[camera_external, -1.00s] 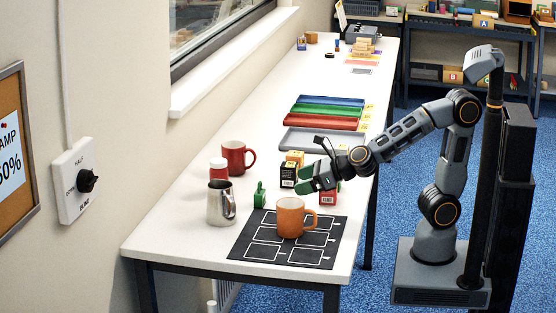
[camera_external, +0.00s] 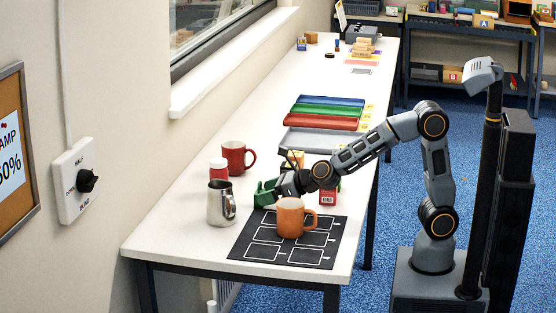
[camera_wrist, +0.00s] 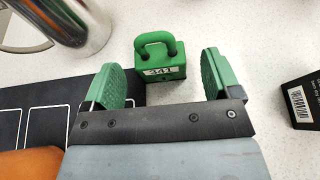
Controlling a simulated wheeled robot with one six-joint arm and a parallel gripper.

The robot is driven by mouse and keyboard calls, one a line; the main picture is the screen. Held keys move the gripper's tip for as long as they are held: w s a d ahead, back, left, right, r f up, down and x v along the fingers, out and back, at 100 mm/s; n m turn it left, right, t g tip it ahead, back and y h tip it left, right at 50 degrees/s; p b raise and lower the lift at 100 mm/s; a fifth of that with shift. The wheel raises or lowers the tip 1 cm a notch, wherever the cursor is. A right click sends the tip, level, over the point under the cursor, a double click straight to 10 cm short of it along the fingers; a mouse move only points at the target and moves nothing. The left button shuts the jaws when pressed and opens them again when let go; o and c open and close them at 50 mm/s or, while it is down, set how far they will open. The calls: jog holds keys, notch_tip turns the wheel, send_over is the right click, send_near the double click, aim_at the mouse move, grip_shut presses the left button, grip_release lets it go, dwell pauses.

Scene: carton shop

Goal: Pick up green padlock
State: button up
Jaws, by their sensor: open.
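The green padlock (camera_wrist: 160,60) stands on the white table in the wrist view, its shackle up and a white "341" label on its body. My gripper (camera_wrist: 162,82) is open. Its two green fingers stand apart to the left and right of the padlock, which lies just ahead, centred between them. Nothing is held. In the external view my gripper (camera_external: 270,190) is low over the table, behind the orange mug. There its fingers and the padlock overlap, and I cannot clearly tell them apart.
An orange mug (camera_external: 290,217) stands on the black mat (camera_external: 262,252) close to my gripper. A black box (camera_wrist: 304,100) and a red box (camera_external: 328,196) are nearby.

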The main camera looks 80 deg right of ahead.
jog(key=shift+x, duration=1.45)
jog(key=c, duration=1.2)
